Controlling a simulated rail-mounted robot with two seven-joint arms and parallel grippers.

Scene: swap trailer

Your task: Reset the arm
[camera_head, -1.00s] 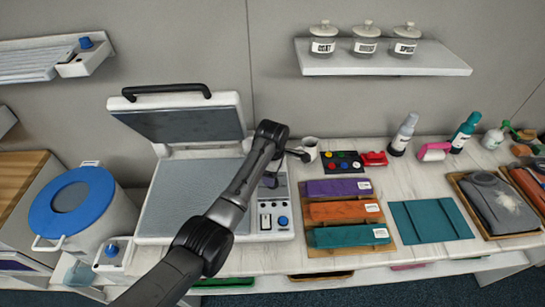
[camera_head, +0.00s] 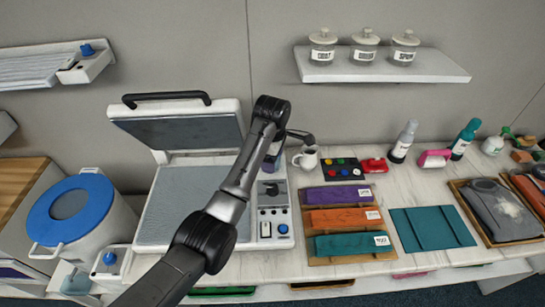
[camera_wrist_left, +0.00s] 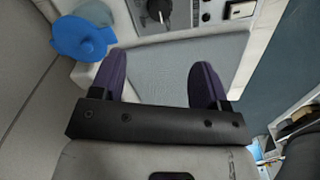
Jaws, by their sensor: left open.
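My left arm reaches in from the bottom left of the head view and bends near the front right of the open press (camera_head: 190,185). My left gripper (camera_head: 270,162) hangs by the press's right side, partly hidden by the arm. In the left wrist view the gripper (camera_wrist_left: 160,75) has two dark purple fingers spread apart, with nothing held between them. The grey plate (camera_wrist_left: 165,62) lies behind the fingers. My right arm and gripper are not in view.
A white mug (camera_head: 308,159) stands close to the right of my wrist. A wooden tray (camera_head: 352,258) of folded cloths and a blue-lidded drum (camera_head: 72,208) flank the press. A shelf (camera_head: 385,70) holds jars above.

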